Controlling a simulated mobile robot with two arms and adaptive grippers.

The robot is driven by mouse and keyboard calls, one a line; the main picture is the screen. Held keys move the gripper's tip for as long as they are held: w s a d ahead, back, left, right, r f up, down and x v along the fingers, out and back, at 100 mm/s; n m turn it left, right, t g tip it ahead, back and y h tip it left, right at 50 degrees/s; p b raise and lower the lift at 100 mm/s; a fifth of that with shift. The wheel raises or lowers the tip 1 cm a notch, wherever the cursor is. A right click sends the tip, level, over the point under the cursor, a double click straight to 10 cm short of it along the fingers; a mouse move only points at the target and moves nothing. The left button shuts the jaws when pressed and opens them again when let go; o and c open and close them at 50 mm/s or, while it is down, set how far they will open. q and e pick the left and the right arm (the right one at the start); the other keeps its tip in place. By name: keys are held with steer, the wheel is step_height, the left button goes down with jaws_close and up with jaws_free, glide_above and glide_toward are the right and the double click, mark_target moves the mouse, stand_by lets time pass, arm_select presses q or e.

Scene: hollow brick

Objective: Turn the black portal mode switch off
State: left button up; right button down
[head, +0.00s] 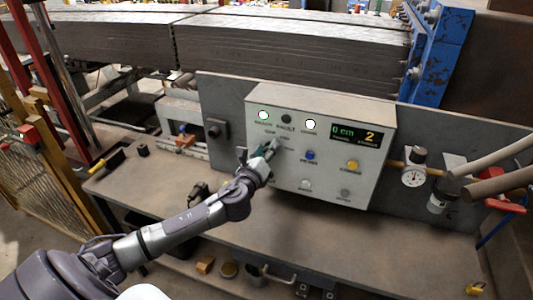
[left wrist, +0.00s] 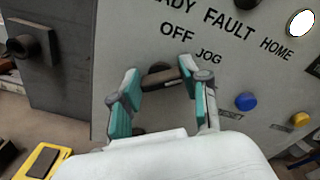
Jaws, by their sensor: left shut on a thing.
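The grey control panel (head: 370,190) has lamps, a small display, buttons and printed labels. My left gripper (head: 268,152) reaches its left part, below the lamps, and covers the switch in the head view. In the left wrist view my left gripper (left wrist: 163,82) has its teal-padded fingers on both ends of a dark switch handle (left wrist: 163,76). It is shut on this handle. The handle lies almost level, its right end slightly higher, under the labels OFF and JOG. Part of the switch is hidden behind the gripper. My right gripper is not in view.
A blue button (left wrist: 246,101) and a yellow button (left wrist: 300,119) sit right of the switch. A dark box with a knob (head: 213,130) is left of the panel. A gauge (head: 413,177) and pipes are at the right. The bench (head: 390,235) below is mostly clear.

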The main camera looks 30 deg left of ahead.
arm_select(q)
steer(key=n+b, duration=0.1)
steer(key=n, duration=0.4)
steer(key=shift+f+n+b, duration=0.15)
steer(key=shift+n+b, duration=0.15)
steer(key=shift+n, duration=0.1)
steer(key=n, duration=0.4)
steer(key=shift+a+n+b, duration=0.1)
steer(key=shift+n+b, duration=0.2)
steer(key=shift+n, duration=0.4)
steer(key=o, duration=1.1)
steer(key=shift+o, duration=0.2)
steer(key=v, duration=1.2)
steer(key=shift+f, duration=0.1)
